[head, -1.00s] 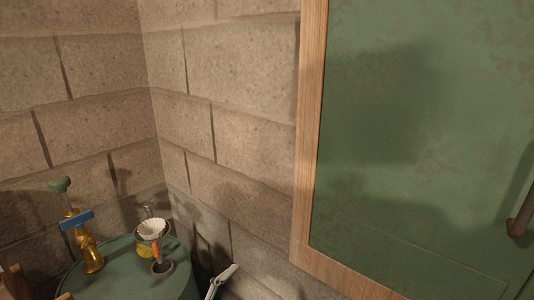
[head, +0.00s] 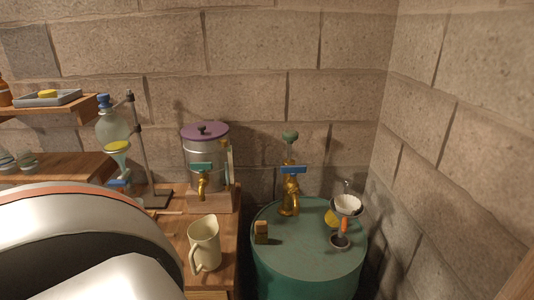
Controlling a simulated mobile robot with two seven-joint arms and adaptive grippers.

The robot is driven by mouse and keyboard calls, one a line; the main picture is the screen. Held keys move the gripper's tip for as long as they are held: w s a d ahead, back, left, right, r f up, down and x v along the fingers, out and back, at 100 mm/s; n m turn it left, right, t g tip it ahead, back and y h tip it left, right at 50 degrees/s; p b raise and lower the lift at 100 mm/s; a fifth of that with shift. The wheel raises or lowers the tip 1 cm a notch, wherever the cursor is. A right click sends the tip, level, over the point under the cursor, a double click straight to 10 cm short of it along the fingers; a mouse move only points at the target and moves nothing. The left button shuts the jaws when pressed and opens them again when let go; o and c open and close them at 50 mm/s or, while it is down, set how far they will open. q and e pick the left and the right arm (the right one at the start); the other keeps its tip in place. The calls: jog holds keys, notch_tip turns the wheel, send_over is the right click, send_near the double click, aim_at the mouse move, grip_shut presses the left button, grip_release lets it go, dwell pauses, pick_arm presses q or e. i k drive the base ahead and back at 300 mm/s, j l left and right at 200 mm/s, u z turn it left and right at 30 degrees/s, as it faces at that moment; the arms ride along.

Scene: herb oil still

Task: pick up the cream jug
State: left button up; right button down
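The cream jug (head: 206,246) stands upright near the right end of the wooden bench (head: 224,272) in the head view. Its handle is on its left side, and nothing holds it. A large white and dark arm part of mine fills the lower left, left of the jug, and hides part of the bench. Neither of my grippers shows in the view.
A steel urn (head: 206,157) with a purple lid and brass tap stands behind the jug. A green drum (head: 305,270) on the right bears a brass tap (head: 290,197), a small wooden block (head: 261,233) and a filter holder (head: 346,207). Left is a glass funnel (head: 112,128) on a stand.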

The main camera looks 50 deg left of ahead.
aim_at(204, 235)
jog(key=u, duration=2)
